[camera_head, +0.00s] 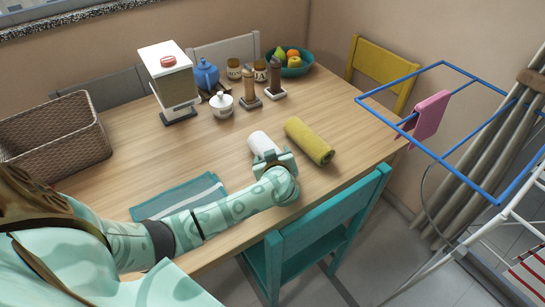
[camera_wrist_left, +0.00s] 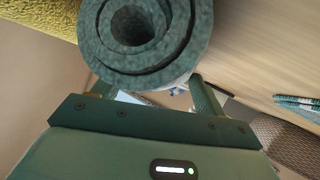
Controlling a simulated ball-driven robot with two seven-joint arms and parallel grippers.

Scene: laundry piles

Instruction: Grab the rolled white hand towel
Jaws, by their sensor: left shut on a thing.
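The rolled white hand towel (camera_head: 261,143) lies near the middle of the wooden table, its far end showing beyond my left gripper (camera_head: 273,160). In the left wrist view, the towel's spiral end (camera_wrist_left: 158,62) fills the top centre and looks grey-green in the shade. My left gripper (camera_wrist_left: 150,88) is shut on the towel, a finger on either side of it. The gripper hides the towel's near end in the head view, and I cannot tell whether the towel touches the table. My right gripper is not in view.
A rolled yellow towel (camera_head: 309,141) lies just right of the white one. A folded teal cloth (camera_head: 182,196) lies at the front, a wicker basket (camera_head: 80,150) at the left. A teal chair (camera_head: 320,232) stands in front.

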